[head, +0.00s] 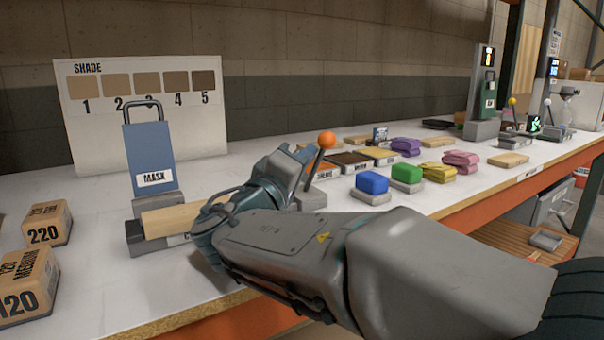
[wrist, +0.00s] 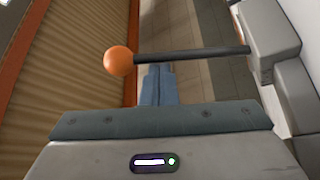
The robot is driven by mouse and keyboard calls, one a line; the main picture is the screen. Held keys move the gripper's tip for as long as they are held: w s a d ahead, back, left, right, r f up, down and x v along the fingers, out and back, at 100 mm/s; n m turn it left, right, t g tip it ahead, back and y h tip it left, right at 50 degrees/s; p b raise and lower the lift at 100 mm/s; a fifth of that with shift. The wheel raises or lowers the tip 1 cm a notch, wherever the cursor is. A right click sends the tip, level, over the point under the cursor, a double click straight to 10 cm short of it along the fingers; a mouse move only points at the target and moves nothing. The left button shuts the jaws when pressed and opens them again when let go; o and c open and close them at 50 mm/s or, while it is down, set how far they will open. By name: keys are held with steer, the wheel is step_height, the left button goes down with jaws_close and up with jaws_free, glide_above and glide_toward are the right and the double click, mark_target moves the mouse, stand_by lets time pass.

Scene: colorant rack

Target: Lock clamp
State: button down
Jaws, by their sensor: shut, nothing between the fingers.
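The clamp lever is a dark rod with an orange ball knob (head: 327,140), rising tilted from a grey block (head: 311,199) on the bench. In the wrist view the knob (wrist: 118,60) is at the left and the rod (wrist: 195,55) runs right to its grey mount (wrist: 268,32). My gripper (head: 303,158) is just left of the lever in the head view. In the wrist view my gripper's fingers (wrist: 158,70) are shut together, empty, with tips at the rod near the knob. Whether they touch it I cannot tell. My arm hides part of the clamp.
A wood strip (head: 175,220) lies in a grey holder by a blue MASK plate (head: 151,155). Blocks marked 220 (head: 46,222) and 120 (head: 25,285) stand left. A blue block (head: 372,183), green block (head: 406,174) and several coloured pieces lie right of the lever.

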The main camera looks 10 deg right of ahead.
steer(key=shift+s+b, duration=0.15)
steer(key=shift+b, duration=0.2)
stand_by(0.4)
steer(key=shift+w+a+r, duration=0.25)
steer(key=shift+w+r, duration=0.05)
steer(key=shift+w, duration=0.1)
steer(key=s+a+f+p, duration=0.1)
steer(key=s+a+p, duration=0.1)
steer(key=s+a, duration=0.4)
steer(key=shift+a+f, duration=0.15)
steer(key=shift+a, duration=0.6)
